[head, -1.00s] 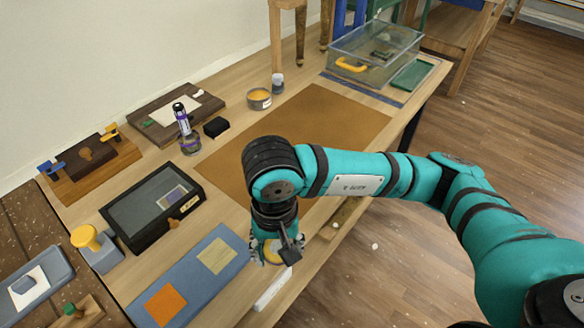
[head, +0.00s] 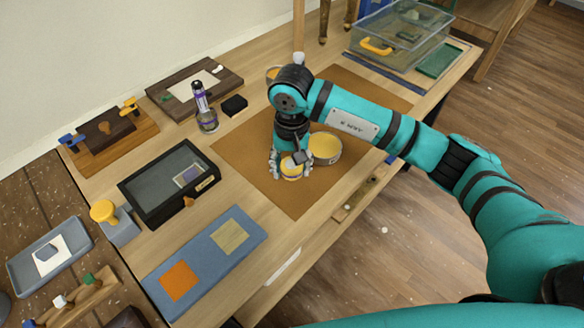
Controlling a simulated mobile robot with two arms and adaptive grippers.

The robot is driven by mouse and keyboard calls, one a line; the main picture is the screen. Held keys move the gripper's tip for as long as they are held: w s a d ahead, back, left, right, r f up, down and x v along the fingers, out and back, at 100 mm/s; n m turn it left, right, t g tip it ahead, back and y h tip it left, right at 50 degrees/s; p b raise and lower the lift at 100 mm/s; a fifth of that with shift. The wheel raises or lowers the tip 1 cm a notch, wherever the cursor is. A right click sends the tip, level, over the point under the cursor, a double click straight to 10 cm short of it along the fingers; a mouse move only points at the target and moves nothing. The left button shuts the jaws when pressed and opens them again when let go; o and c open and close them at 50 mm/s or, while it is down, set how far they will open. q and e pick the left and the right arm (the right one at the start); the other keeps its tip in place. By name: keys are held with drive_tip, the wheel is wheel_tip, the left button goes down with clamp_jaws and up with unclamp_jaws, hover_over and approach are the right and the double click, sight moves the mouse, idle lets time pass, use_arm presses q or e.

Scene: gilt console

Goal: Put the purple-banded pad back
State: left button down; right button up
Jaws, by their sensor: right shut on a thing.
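My right gripper (head: 290,174) points down over the front left part of the brown mat (head: 250,150). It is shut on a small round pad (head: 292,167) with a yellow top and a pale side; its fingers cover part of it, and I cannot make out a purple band. I cannot tell whether the pad touches the mat. A wider round dish (head: 325,147), yellow inside, sits on the mat just right of the gripper. My left gripper is out of view.
A blue board (head: 205,262) with orange and tan squares lies at front left. A black glass-topped case (head: 150,190) is behind it. A clear bin (head: 400,35) is at the far end. The mat's left part is bare.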

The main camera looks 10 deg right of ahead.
sight(292, 171)
drive_tip(key=f, duration=0.1)
drive_tip(key=f+p, duration=0.1)
drive_tip(key=f, duration=0.1)
drive_tip(key=shift+w+d, duration=0.1)
drive_tip(key=shift+w, duration=0.3)
drive_tip(key=shift+f, duration=0.35)
drive_tip(key=shift+f, duration=0.1)
drive_tip(key=o, duration=1.1)
